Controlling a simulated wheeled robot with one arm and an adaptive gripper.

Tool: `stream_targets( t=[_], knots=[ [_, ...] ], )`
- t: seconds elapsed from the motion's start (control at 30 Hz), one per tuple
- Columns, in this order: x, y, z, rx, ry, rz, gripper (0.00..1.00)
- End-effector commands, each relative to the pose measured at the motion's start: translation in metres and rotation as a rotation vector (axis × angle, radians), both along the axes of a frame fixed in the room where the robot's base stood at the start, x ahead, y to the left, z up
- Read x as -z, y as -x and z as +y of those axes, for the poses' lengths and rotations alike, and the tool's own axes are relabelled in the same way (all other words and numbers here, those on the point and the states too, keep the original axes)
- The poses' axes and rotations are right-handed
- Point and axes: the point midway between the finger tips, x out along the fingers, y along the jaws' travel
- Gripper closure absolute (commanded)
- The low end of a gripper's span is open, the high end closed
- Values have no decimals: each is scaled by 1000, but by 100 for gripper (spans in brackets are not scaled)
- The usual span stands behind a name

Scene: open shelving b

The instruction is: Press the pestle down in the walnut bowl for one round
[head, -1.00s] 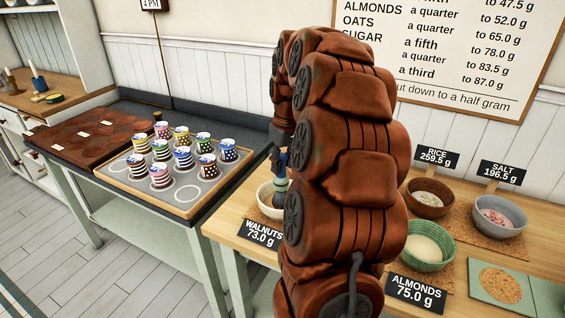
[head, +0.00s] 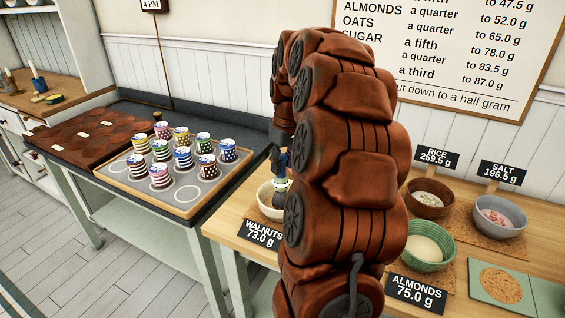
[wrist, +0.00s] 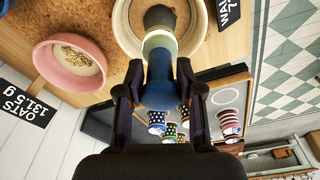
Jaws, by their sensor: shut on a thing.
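The walnut bowl (wrist: 121,30) is pale cream and ridged. In the head view its left part (head: 266,203) shows behind the WALNUTS 73.0 g card, and my arm hides the rest. The pestle (wrist: 159,78) has a blue handle, a pale green and white band and a dark grey end. My gripper (wrist: 158,90) is shut on the blue handle, one finger on each side. The dark end lies within the bowl's rim in the wrist view; I cannot tell whether it touches the bottom. In the head view, my arm hides most of the gripper.
A pink bowl of oats (wrist: 70,62) stands beside the walnut bowl. Rice (head: 431,198), salt (head: 500,216) and almond (head: 428,247) bowls stand right of my arm. A tray (head: 187,200) of patterned cups is on the dark table at left. A board of amounts (head: 450,55) hangs behind.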

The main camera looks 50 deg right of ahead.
Motion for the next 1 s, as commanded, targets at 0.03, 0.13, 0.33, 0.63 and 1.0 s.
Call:
stream_targets(
  t=[0.03,0.13,0.33,0.63,1.0],
  knots=[
    [2,1,1,0,-3,4,100],
    [2,1,1,0,-3,5,100],
    [0,1,1,0,-3,5,100],
    [-27,0,0,-1,-1,2,100],
    [-62,0,0,0,0,0,100]
  ],
)
